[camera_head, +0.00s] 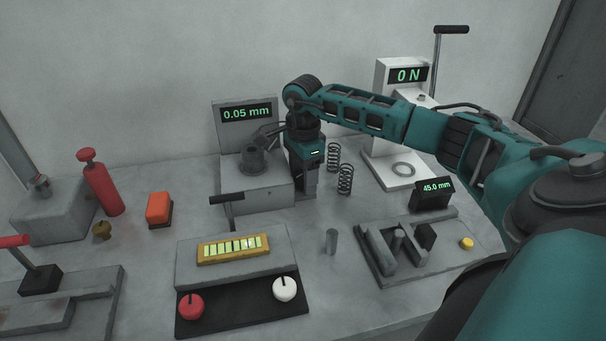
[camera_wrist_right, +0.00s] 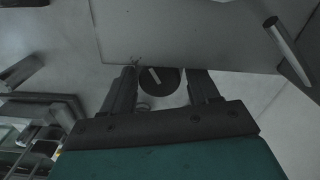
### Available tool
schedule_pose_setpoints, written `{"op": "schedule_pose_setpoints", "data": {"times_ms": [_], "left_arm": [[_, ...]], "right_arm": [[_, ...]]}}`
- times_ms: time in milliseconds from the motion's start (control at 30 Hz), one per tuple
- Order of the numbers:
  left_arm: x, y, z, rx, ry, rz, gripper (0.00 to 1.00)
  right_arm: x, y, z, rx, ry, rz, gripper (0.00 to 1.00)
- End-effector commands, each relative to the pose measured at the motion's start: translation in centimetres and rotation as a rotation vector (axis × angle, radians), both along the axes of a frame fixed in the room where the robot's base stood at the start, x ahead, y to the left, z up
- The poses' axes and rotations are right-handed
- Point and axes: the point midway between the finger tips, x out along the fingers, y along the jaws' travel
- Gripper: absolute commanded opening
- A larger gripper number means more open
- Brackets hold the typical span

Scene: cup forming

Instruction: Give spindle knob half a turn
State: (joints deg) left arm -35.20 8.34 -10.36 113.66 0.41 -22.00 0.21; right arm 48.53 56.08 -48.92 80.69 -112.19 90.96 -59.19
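The spindle knob (camera_wrist_right: 160,79) shows in the right wrist view as a dark round disc with a pale pointer line, beside a grey block face. My right gripper (camera_wrist_right: 162,88) is open, with one finger on each side of the knob and gaps between fingers and knob. In the head view my right gripper (camera_head: 305,180) points down at the right side of the grey block (camera_head: 258,195) with the 0.05 mm display (camera_head: 246,114). The knob is hidden there behind my gripper. My left gripper is not in view.
Two springs (camera_head: 345,179) stand close to the right of my gripper. The white press (camera_head: 388,172) with the 0 N display is behind them. A dark lever (camera_head: 228,198) sticks out at the block's front left. A small cylinder (camera_head: 331,241) stands on open bench in front.

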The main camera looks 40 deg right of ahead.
Motion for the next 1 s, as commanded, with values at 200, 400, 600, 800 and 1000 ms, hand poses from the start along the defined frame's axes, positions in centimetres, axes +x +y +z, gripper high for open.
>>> {"op": "schedule_pose_setpoints", "data": {"times_ms": [200, 400, 600, 800, 1000], "left_arm": [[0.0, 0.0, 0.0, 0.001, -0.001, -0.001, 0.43], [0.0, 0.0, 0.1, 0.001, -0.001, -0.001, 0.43], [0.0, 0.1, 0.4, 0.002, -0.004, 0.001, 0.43], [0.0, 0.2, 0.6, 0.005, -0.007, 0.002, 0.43], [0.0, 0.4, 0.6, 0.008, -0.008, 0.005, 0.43]], "right_arm": [[0.0, 0.0, 0.0, 0.000, 0.001, 0.000, 0.69], [0.1, 0.0, 0.6, 0.000, -0.002, 0.000, 0.69], [0.1, 0.0, 4.1, 0.000, -0.004, 0.000, 0.69], [0.1, 0.0, 8.6, 0.000, -0.004, 0.000, 0.69], [0.0, 0.0, 11.8, 0.000, -0.002, -0.001, 0.69]]}}
